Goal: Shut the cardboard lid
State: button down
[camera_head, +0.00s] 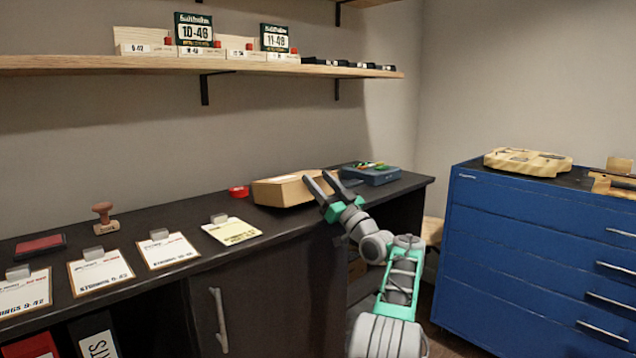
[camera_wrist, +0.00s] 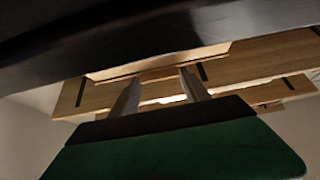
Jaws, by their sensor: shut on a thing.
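A cardboard box (camera_head: 277,193) sits at the far right part of the dark counter, near its front edge. Its top looks low and nearly flat; I cannot tell how far the lid stands open. My gripper (camera_head: 317,175) reaches up from the front to the box's right side. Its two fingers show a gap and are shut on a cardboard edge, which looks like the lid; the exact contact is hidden. In the wrist view my gripper (camera_wrist: 159,77) has its fingertips at a pale cardboard strip (camera_wrist: 160,61) below the dark counter edge.
A blue tray (camera_head: 372,175) with small items stands right behind my gripper. Wooden shelves (camera_head: 150,64) hang above. A blue drawer cabinet (camera_head: 540,240) stands right.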

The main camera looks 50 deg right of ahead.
jog(key=shift+w+f, duration=0.1)
jog(key=shift+f, duration=0.4)
jog(key=c, duration=0.7)
grip_release()
jog(key=shift+w, duration=0.1)
jog(key=shift+c, duration=0.2)
jog(key=shift+o, duration=1.1)
jog(key=shift+r, duration=0.2)
jog(key=v, duration=0.8)
